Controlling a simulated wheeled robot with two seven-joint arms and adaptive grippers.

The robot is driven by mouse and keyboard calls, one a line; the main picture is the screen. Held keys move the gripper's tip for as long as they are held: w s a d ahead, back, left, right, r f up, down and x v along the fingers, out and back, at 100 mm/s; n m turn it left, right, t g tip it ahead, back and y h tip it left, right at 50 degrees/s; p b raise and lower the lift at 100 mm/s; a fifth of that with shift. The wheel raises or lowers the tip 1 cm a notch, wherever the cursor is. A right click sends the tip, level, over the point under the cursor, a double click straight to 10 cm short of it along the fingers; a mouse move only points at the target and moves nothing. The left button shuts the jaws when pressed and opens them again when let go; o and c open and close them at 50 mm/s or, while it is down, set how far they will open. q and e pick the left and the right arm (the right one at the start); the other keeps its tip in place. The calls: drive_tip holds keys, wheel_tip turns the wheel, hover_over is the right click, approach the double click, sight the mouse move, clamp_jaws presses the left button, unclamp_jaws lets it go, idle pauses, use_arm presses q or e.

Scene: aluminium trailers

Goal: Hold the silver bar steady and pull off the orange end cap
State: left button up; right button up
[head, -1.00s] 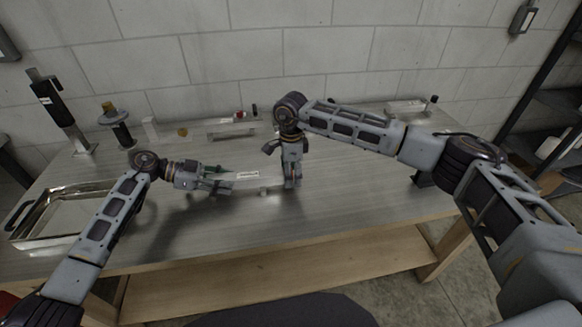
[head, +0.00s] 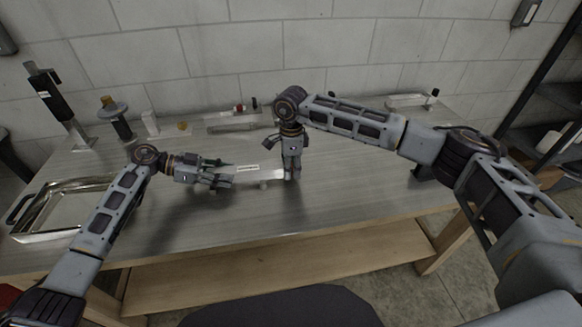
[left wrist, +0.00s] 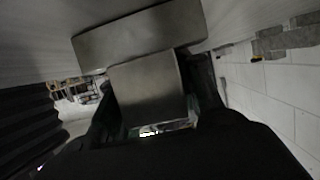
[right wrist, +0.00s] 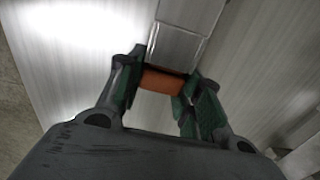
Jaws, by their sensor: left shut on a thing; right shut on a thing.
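The silver bar (head: 258,175) lies roughly level, a little above the bench, between my two grippers. My left gripper (head: 228,178) is shut on its left part. A grey metal face fills the middle of the left wrist view (left wrist: 150,88), where the fingers are mostly hidden. My right gripper (head: 290,176) points down at the bar's right end. In the right wrist view, its green-padded fingers are shut on the orange end cap (right wrist: 162,81), which sits against the end of the bar (right wrist: 180,38). The cap is hidden in the head view.
A metal tray (head: 62,226) stands at the bench's left end. Black upright tools (head: 56,98) and small parts (head: 183,127) stand along the back, with a flat plate (head: 232,124) at the back middle. The front of the bench (head: 350,200) is clear.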

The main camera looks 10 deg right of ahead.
sight(304, 177)
drive_tip(key=shift+d, duration=0.25)
use_arm(q)
drive_tip(key=shift+a, duration=0.1)
use_arm(e)
drive_tip(key=shift+d, duration=0.35)
drive_tip(key=shift+s+d, duration=0.1)
drive_tip(key=shift+d, duration=1.55)
drive_tip(key=shift+c, duration=0.2)
drive_tip(key=shift+r, duration=0.15)
wheel_tip(304, 177, up, 9)
idle(2.4)
use_arm(q)
drive_tip(key=o, duration=1.2)
drive_tip(key=shift+o, duration=0.2)
